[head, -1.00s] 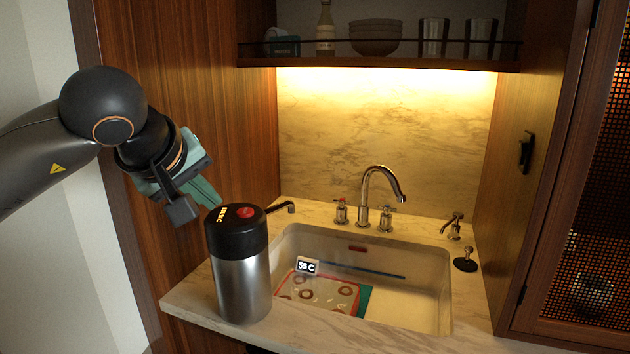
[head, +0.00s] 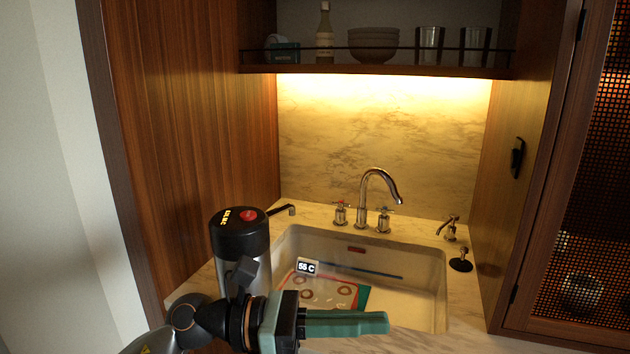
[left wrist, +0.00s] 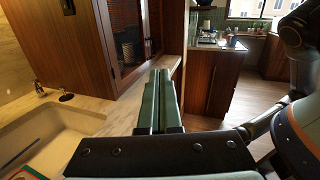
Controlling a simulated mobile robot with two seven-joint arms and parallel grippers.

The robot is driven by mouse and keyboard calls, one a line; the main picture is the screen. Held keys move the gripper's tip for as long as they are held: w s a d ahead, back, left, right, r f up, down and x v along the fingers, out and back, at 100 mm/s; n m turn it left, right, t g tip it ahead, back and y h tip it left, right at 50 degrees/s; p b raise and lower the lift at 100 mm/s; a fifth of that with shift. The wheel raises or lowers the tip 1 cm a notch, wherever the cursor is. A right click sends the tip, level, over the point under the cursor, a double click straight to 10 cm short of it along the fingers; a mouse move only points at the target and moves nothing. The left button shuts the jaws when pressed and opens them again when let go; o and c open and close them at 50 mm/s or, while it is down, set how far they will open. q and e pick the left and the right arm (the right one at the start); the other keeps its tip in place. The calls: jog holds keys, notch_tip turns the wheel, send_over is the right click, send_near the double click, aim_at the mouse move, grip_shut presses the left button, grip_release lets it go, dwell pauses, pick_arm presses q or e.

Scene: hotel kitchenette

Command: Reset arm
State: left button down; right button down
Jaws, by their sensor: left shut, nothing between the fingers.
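My left gripper (head: 386,322) is low at the front of the head view, its green fingers pointing right across the front of the sink (head: 436,290). Its fingers are together and empty, and they also show in the left wrist view (left wrist: 158,85). My left arm comes in from the bottom left and covers the lower part of the black and steel canister (head: 240,232). I cannot tell whether the arm touches the canister. My right gripper is not in view.
A packet with rings (head: 325,290) and a 55 C tag (head: 308,267) are in the sink. A tap (head: 378,190) stands behind it. Wooden cabinet walls (head: 200,150) flank the counter. The left wrist view shows open floor (left wrist: 235,108) to the right.

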pick_arm(q)
jog(key=w+a+f+n+t+h, duration=0.1)
jog(key=w+a+f+n+t, duration=0.15)
jog(key=n+t, duration=0.55)
jog(key=w+a+f+n+t+h, duration=0.1)
jog(key=w+a+f+n+t, duration=0.2)
jog(key=n, duration=0.9)
jog(key=a+f+n+t+y+p, duration=0.1)
jog(key=a+f+n+t+y, duration=0.65)
jog(key=f+n+y, duration=1)
jog(key=s+a+f+n+g, duration=0.4)
jog(key=s+f+n, duration=0.3)
jog(key=s+f, duration=0.2)
jog(key=s+a+f+n+g+p, duration=0.1)
jog(key=s+a+f+n+g, duration=0.3)
jog(key=s+f+n, duration=0.3)
notch_tip(320, 180, down, 3)
jog(key=shift+s+a+f+g+y, duration=0.1)
jog(key=shift+s+a+g+y, duration=0.25)
jog(key=shift+s+a, duration=0.65)
jog(key=shift+s+d, duration=0.1)
jog(key=shift+d, duration=0.1)
